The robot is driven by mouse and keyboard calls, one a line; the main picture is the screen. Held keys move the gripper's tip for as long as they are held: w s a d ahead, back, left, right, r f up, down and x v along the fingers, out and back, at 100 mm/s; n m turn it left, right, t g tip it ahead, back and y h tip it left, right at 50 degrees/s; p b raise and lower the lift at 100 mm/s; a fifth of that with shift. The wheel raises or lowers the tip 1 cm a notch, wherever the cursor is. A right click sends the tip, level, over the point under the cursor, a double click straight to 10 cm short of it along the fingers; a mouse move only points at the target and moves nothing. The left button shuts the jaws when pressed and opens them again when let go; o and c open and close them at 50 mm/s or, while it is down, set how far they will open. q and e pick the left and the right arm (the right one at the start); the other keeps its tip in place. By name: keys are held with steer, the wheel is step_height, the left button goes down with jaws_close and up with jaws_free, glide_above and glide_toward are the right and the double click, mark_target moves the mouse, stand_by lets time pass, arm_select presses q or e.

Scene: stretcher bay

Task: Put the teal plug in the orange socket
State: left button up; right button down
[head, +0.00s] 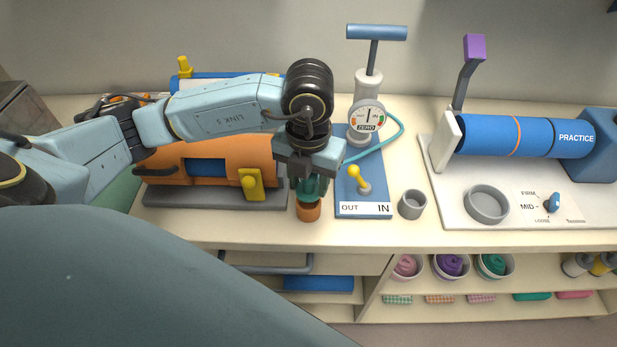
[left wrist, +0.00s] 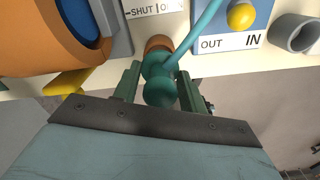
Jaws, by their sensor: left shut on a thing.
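The teal plug (head: 313,188) is between the fingers of my left gripper (head: 309,186), which is shut on it. In the left wrist view the plug (left wrist: 160,88) shows a rounded end between the fingertips (left wrist: 159,86), with a teal hose running up to the right. The orange socket (head: 308,212) stands on the counter near its front edge, directly below the plug in the head view. In the left wrist view the socket (left wrist: 158,43) is partly hidden behind the plug. The plug's far end meets the socket's outline; I cannot tell how deep it sits. My right gripper is not in view.
An orange cylinder device (head: 222,151) with a yellow latch (head: 251,184) stands left of the socket. The blue OUT/IN panel (head: 362,195) with a yellow lever and the pump gauge (head: 367,117) are just right. A small grey cup (head: 412,204) stands farther right.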

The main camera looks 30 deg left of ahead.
arm_select(q)
steer(key=shift+f+b, duration=1.15)
steer(key=shift+f, duration=0.15)
stand_by(0.4)
steer(key=o, duration=1.1)
steer(key=shift+c, duration=0.2)
steer(key=shift+r, duration=0.1)
step_height(320, 180, up, 13)
steer(key=shift+r+p, duration=0.15)
steer(key=shift+p, duration=0.55)
